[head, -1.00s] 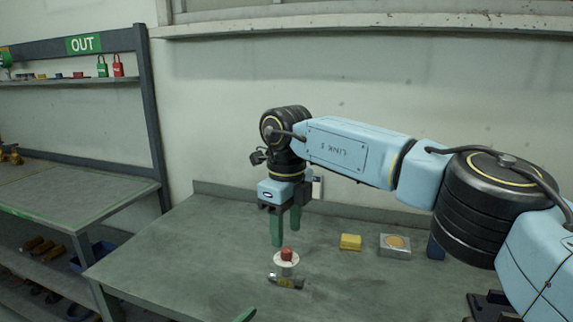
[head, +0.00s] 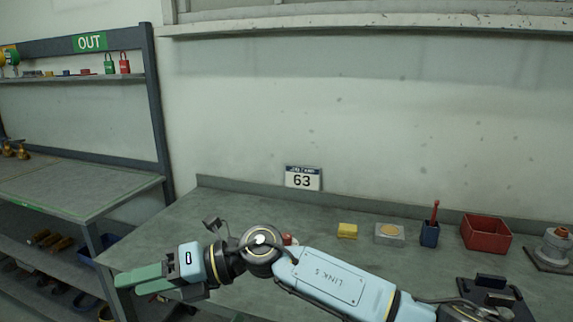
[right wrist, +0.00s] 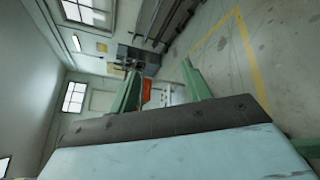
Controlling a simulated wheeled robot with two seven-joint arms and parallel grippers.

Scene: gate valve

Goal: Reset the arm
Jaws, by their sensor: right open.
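My right arm (head: 335,280) stretches across the front of the workbench from the lower right. Its gripper (head: 138,284) points left over the bench's left front edge, with its two green fingers apart and nothing seen between them. In the right wrist view the open fingers (right wrist: 160,92) frame the room beyond, with floor and far equipment. My left gripper is not in view. A small red-topped item (head: 289,240) on the bench is mostly hidden behind my right arm.
The bench (head: 190,225) carries a yellow block (head: 347,231), a grey box with a tan disc (head: 389,234), a blue holder (head: 430,234), a red bin (head: 486,233) and a valve-like part (head: 555,248). A sign reading 63 (head: 303,178) stands behind. Shelving marked OUT (head: 90,42) is at left.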

